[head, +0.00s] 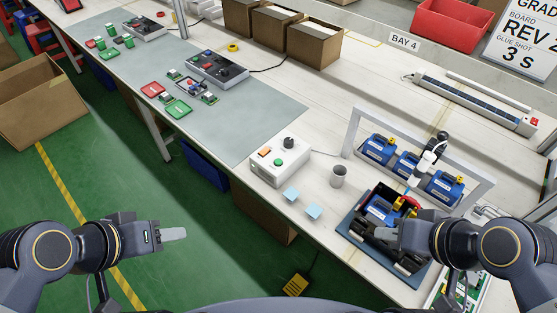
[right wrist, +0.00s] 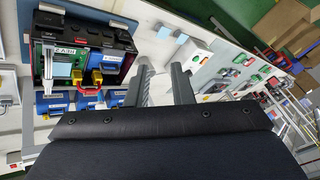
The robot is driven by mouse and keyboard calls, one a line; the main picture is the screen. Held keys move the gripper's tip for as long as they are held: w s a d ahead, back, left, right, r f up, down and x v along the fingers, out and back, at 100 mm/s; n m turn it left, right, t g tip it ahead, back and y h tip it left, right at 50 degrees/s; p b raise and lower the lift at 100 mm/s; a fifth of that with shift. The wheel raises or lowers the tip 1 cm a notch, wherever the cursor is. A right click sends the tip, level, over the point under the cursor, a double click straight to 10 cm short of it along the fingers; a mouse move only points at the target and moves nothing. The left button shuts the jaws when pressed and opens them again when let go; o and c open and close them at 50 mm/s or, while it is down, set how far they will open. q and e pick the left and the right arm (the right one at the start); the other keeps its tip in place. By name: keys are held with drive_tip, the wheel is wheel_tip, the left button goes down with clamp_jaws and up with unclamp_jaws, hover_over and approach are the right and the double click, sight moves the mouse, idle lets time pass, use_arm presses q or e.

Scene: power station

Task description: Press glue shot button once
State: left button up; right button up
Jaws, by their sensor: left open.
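A white control box (head: 279,163) sits on the bench near its front edge. It carries a green round button (head: 278,162), an orange rocker switch (head: 264,151) and a black knob (head: 289,143). No label on the button is readable. The box also shows in the right wrist view (right wrist: 190,53), beyond the fingers. My left gripper (head: 185,234) is open and empty over the green floor, left of the bench. My right gripper (head: 381,234) is beside the black fixture, right of the box and apart from it. Its fingers (right wrist: 164,88) are spread with nothing between them.
The black fixture (head: 365,235) holding a blue unit stands on a dark mat under a white-and-black dispenser (head: 428,160). Blue units stand behind in a grey frame (head: 352,125). A grey cup (head: 338,177) and pale blue pads (head: 314,211) lie near the box. A sign reads GLUE SHOT 3 S (head: 518,45).

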clamp_jaws()
idle(1.4)
